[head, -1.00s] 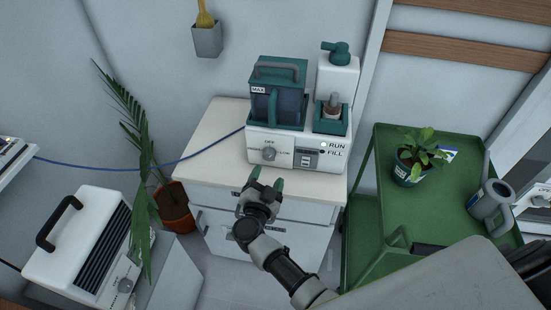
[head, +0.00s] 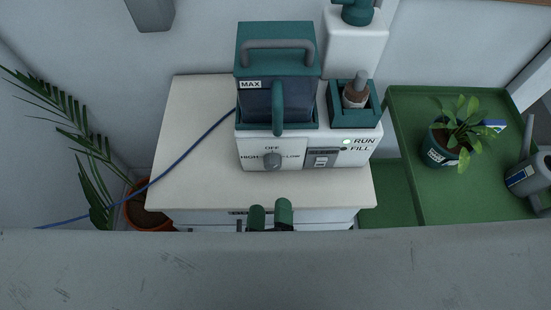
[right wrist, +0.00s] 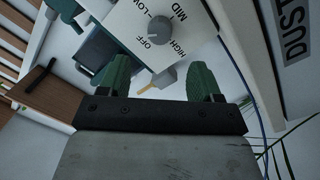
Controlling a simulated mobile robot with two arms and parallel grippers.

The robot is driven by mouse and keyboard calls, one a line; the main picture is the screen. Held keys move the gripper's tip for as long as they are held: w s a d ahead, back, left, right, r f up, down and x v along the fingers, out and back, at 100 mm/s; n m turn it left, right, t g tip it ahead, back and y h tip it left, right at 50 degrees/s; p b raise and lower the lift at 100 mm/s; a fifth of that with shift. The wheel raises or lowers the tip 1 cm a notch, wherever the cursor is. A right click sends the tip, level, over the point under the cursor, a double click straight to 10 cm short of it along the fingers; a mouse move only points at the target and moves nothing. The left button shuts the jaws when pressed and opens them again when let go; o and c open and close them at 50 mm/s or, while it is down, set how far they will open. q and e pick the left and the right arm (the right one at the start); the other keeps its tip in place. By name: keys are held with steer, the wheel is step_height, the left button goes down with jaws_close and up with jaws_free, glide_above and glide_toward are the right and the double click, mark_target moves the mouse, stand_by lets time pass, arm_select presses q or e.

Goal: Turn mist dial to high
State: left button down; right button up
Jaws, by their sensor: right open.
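The mist dial (head: 272,161) is a grey round knob on the front of a white and teal machine (head: 310,151). OFF is printed above it, HIGH to its left and LOW to its right. In the right wrist view the dial (right wrist: 160,30) shows with OFF, LOW, MID and HIGH around it; I cannot tell which mark it points to. My right gripper (head: 270,210) is open and empty, its green fingers in front of and below the dial. In the right wrist view the gripper (right wrist: 159,68) has the dial beyond its fingertips, apart from them. My left gripper is out of view.
The machine stands on a white cabinet (head: 190,150). It carries a teal tank (head: 262,45) marked MAX. A blue cable (head: 185,154) runs left past a palm. A green cart (head: 410,195) with a potted plant (head: 452,140) stands right.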

mark_target(273, 168)
steer(key=w, duration=0.5)
steer(key=shift+w+d, duration=0.15)
steer(key=shift+d, duration=0.05)
steer(key=w, duration=0.4)
steer(key=shift+d, duration=0.15)
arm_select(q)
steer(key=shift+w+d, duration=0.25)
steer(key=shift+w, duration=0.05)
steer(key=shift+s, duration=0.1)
